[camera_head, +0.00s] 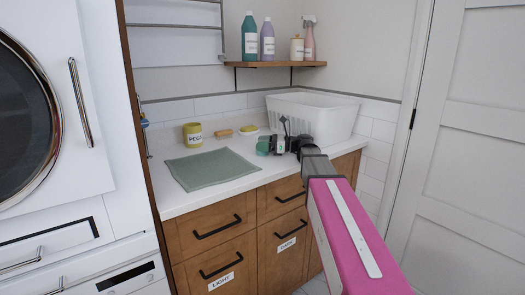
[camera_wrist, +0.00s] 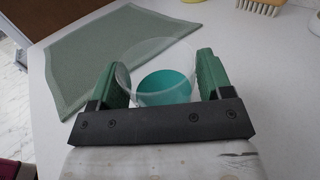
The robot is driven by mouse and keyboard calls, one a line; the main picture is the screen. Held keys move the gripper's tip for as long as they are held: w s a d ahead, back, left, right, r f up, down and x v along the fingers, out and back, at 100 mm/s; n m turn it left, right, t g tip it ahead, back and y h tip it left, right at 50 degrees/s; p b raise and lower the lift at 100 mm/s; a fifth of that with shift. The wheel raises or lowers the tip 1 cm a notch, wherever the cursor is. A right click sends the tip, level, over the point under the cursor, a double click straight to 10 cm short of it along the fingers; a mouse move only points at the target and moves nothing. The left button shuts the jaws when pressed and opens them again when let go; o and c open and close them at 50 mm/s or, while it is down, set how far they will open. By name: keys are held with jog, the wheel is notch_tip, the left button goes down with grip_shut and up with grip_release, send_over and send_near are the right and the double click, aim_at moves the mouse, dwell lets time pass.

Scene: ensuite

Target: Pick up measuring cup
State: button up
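The measuring cup (camera_wrist: 165,86) is clear, with a teal inside or base, and sits between my gripper's green-padded fingers in the wrist view. My gripper (camera_wrist: 161,72) has its fingers wide apart, one on each side of the cup. They are at or very near its walls, and I cannot tell whether they press on it. In the head view my gripper (camera_head: 271,145) is low over the white counter, in front of the white basket. The cup is hard to separate from the fingers there.
A grey-green cloth (camera_head: 212,168) lies left on the counter (camera_head: 190,201). Behind are a yellow jar (camera_head: 193,134), a wooden brush (camera_head: 223,133) and a yellow sponge (camera_head: 249,129). A white basket (camera_head: 313,116) stands at the back right. A shelf (camera_head: 276,64) with bottles hangs above.

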jog(key=c, duration=0.5)
jog(key=shift+c, duration=0.2)
jog(key=shift+r, duration=0.15)
